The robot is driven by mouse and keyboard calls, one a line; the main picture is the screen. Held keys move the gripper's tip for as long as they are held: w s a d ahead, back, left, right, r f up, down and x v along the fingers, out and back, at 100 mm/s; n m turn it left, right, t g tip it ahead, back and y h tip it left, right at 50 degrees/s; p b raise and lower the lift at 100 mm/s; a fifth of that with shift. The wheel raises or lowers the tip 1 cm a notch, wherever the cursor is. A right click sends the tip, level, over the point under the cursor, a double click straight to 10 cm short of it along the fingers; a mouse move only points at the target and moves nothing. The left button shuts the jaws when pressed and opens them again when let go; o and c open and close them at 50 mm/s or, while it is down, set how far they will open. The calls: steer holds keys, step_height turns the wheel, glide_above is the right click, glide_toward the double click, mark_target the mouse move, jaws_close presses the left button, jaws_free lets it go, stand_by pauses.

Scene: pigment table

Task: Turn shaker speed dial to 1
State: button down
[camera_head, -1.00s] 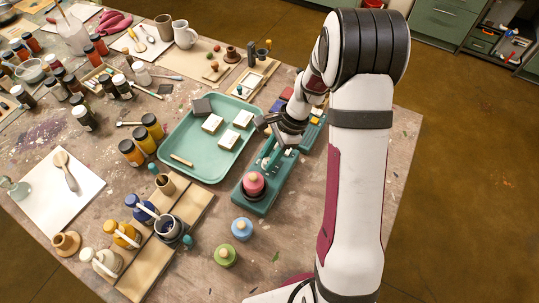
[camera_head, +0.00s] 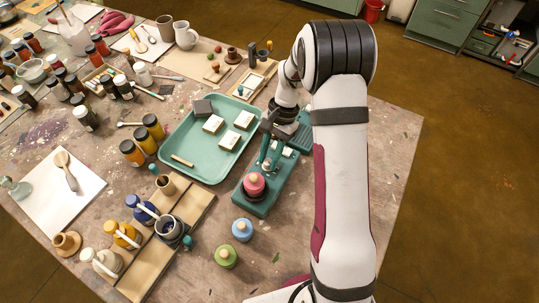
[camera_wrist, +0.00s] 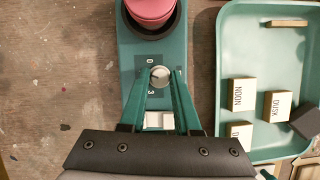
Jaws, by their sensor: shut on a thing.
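The teal shaker (camera_head: 276,196) stands on the table right of the tray, with a pink-topped bottle (camera_head: 254,184) on its front end. In the wrist view the shaker's round grey speed dial (camera_wrist: 160,76) sits below the pink top (camera_wrist: 151,8). Printed marks surround the dial; a 0 and a 3 can be made out on its left. Its setting is too small to read. My gripper (camera_wrist: 160,76) points down over the shaker, its teal fingers shut on the dial from both sides.
A green tray (camera_head: 197,165) with several labelled blocks and a stick lies close left of the shaker. A blue bottle (camera_head: 242,229) and a green bottle (camera_head: 226,256) stand in front. A wooden rack (camera_head: 199,207) with jars is at front left. Table right of my arm is clear.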

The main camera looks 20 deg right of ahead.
stand_by(0.5)
steer(key=c, duration=0.6)
jaws_free()
steer(key=shift+r, duration=0.1)
steer(key=v, duration=1.5)
steer(key=shift+w+r, duration=0.1)
steer(key=shift+r, duration=0.25)
steer(key=s+a+r+n+h, duration=0.1)
steer(key=s+a+r, duration=0.2)
steer(key=s, duration=0.2)
steer(key=s+a+r+n, duration=0.1)
steer(key=s+a+r, duration=0.2)
steer(key=s, duration=0.2)
steer(key=s+a+f+n+t, duration=0.1)
steer(key=s, duration=0.5)
steer(key=s+a+f, duration=0.1)
steer(key=s+f, duration=0.1)
steer(key=s, duration=0.3)
steer(key=s+a+f+n+t, duration=0.1)
steer(key=s, duration=0.5)
steer(key=shift+s+a+f+n+t+h, duration=0.2)
steer(key=shift+s+a+n+t+h, duration=0.1)
steer(key=shift+s+a+h, duration=0.1)
